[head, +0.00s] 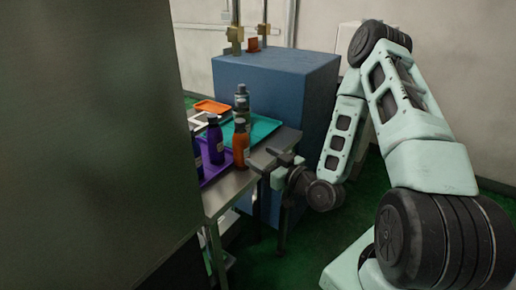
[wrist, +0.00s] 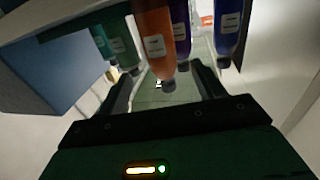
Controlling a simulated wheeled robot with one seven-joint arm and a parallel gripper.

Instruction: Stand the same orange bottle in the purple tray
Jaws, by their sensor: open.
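The orange bottle (head: 240,146) stands upright near the table's right edge, by the purple tray (head: 215,172). I cannot tell whether its base is inside that tray or beside it. My gripper (head: 261,159) is open, just right of the orange bottle, with its fingers pointing at it. The wrist view is upside down; there the orange bottle (wrist: 155,35) shows in line with the gap between my open fingers (wrist: 165,82). No grip on it shows. A purple bottle (head: 216,146) stands in the purple tray.
An orange tray (head: 211,106) lies farther back. A blue cabinet (head: 285,90) stands behind the table.

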